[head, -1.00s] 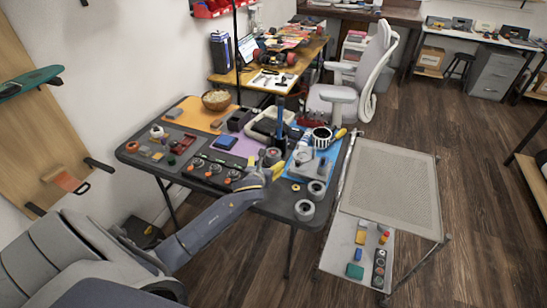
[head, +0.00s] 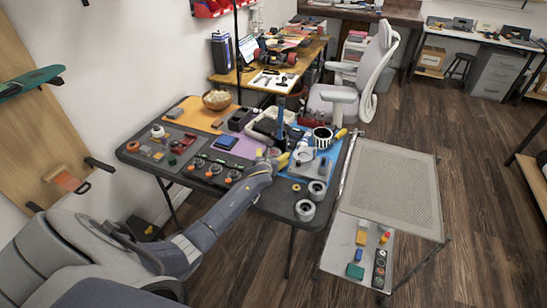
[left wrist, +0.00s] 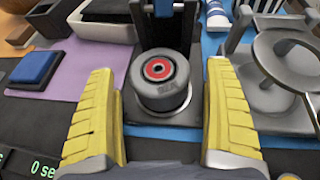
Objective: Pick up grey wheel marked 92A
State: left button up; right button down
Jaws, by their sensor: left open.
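A dark grey wheel (left wrist: 160,80) with a red ring around its hub sits flat on a grey square base in the left wrist view. Faint lettering shows on its side, too blurred to read surely. My left gripper (left wrist: 160,115) is open, with one yellow finger on either side of the near part of the wheel, apart from it. In the head view my left gripper (head: 277,160) is over the right part of the dark table and mostly hides this wheel. My right gripper is not in view.
Two pale grey wheels (head: 305,210) (head: 317,190) lie near the table's front right corner. A dark blue upright (left wrist: 163,12) stands just behind the wheel. A grey fixture with a metal disc (left wrist: 288,55) is close on the right. A blue block (left wrist: 37,67) lies left on a purple mat.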

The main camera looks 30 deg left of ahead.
pick_arm(q)
jog(key=shift+x, duration=1.3)
jog(key=shift+c, duration=0.3)
jog(key=c, duration=1.3)
